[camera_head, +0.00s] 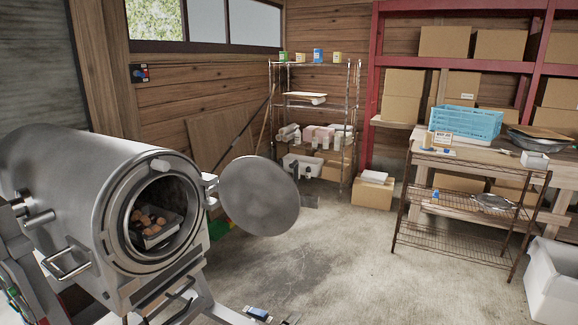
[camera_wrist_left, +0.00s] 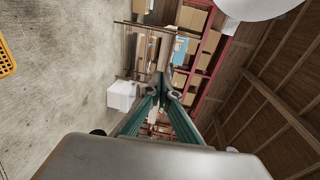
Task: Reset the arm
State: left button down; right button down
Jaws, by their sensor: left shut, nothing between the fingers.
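My left gripper (camera_head: 288,319) shows only in small part at the bottom edge of the head view, low over the floor and in front of the steel drum machine. In the left wrist view its teal fingers (camera_wrist_left: 163,84) meet at the tips, shut with nothing between them. It points across the room towards the shelves. My right gripper is in neither view.
The steel drum machine (camera_head: 70,180) stands at left with its round lid (camera_head: 259,196) swung open. Brown lumps lie in a tray inside. A wire rack (camera_head: 455,235), a workbench with a blue crate (camera_head: 466,122) and a white bin (camera_head: 552,285) stand at right. Middle floor is clear.

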pick_arm(q)
jog(key=s+a+f+n+g+y, duration=0.1)
jog(key=s+a+f+n+y, duration=0.1)
jog(key=s+a+f+n, duration=0.4)
jog(key=s+a+f+n+g+y, duration=0.1)
jog(key=s+a+f+n+y, duration=0.1)
jog(key=s+a+f+n, duration=0.4)
jog(key=s+a+f+n+g+y, duration=0.1)
jog(key=s+a+f+n, duration=0.5)
jog(key=s, duration=0.9)
jog(key=a+n+y, duration=0.1)
jog(key=a+n, duration=0.1)
jog(key=a, duration=0.2)
jog(key=shift+a+n, duration=0.3)
jog(key=shift+a, duration=0.05)
jog(key=shift+s, duration=0.15)
